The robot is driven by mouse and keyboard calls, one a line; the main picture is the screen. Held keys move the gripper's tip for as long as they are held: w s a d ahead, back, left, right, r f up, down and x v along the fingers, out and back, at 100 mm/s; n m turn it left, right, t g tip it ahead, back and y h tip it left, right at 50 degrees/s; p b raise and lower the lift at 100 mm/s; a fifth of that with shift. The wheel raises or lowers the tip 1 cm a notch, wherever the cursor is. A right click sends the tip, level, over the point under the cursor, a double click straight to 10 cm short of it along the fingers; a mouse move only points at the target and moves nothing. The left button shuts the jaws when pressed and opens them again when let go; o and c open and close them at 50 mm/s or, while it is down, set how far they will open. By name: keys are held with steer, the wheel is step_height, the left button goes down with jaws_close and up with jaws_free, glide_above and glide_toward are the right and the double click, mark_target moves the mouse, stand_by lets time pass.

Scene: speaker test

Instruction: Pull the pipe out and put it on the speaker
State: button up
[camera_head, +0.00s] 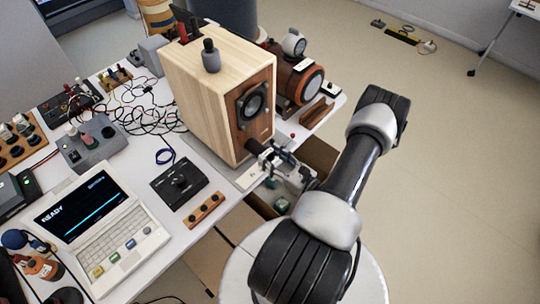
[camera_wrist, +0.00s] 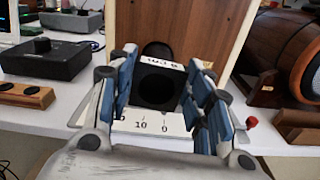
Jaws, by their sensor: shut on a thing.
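The speaker (camera_head: 210,85) is a light wooden box with a brown front, a round black driver and a port low on its front. The port (camera_wrist: 158,48) shows as a dark arch above the pipe in the wrist view. The black pipe (camera_wrist: 155,88) has a white printed label on top and its open end faces the wrist camera. It also shows at the speaker's lower front in the head view (camera_head: 256,147). My gripper (camera_head: 270,158) is shut on the pipe, with blue-grey fingers on both sides (camera_wrist: 161,80). I cannot tell whether the pipe's far end is inside the port.
A grey-black knob-like object (camera_head: 210,57) and red and black clips (camera_head: 184,27) occupy parts of the speaker's top. A white scale plate (camera_wrist: 145,124) lies below the pipe. A brown barrel-shaped device (camera_head: 297,80) stands right; a black control box (camera_head: 179,184) stands left.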

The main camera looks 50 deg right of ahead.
steer(key=shift+s+a, duration=0.15)
steer(key=shift+s, duration=1.1)
steer(key=shift+s+a, duration=0.15)
steer(key=shift+s, duration=1.1)
